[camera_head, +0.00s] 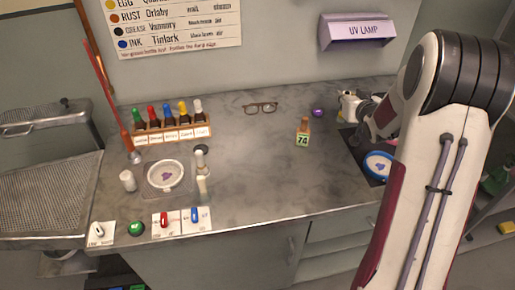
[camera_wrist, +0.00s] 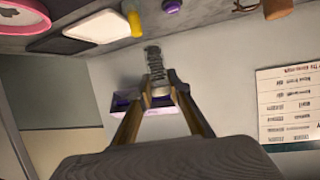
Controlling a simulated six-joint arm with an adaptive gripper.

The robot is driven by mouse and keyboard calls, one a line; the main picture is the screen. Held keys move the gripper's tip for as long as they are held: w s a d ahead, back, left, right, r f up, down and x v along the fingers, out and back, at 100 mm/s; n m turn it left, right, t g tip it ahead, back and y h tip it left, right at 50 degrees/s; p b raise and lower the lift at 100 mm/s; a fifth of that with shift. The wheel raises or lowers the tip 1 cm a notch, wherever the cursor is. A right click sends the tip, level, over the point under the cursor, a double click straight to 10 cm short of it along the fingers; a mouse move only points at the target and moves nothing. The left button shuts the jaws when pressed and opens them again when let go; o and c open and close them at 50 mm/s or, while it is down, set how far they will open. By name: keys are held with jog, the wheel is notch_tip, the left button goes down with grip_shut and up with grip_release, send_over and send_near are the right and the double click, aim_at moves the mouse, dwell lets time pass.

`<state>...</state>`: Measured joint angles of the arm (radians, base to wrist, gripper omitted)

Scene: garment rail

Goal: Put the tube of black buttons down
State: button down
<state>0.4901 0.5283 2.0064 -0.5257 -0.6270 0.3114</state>
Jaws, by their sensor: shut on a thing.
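In the wrist view, my gripper (camera_wrist: 160,88) is shut on the tube of black buttons (camera_wrist: 154,62), a narrow clear-looking tube with dark ribbed contents. The tube sticks out beyond the fingertips, and its lower part lies between the fingers. It is held in the air, with the grey wall and the purple UV lamp (camera_wrist: 108,100) behind it. In the head view, my gripper (camera_head: 372,112) is partly hidden by my arm at the right of the counter, and I cannot make out the tube there.
The grey counter (camera_head: 260,170) has clear room in its middle. A bottle tagged 74 (camera_head: 303,134), glasses (camera_head: 262,107) and a purple ball (camera_head: 318,111) stand towards the back. A rack of coloured bottles (camera_head: 170,132) and a white dish (camera_head: 166,175) are at left; a blue-rimmed dish (camera_head: 370,171) is right.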

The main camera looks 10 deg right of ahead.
jog(key=s+a+n+y, duration=0.2)
jog(key=a+n+y, duration=0.1)
jog(key=a, duration=2.6)
jog(key=shift+a+f+n+y, duration=0.15)
jog(key=shift+a+n+y, duration=0.15)
jog(key=shift+y, duration=0.4)
jog(key=shift+f, duration=0.1)
jog(key=shift+f, duration=2.8)
jog(key=shift+f, duration=2.1)
jog(key=shift+f, duration=0.15)
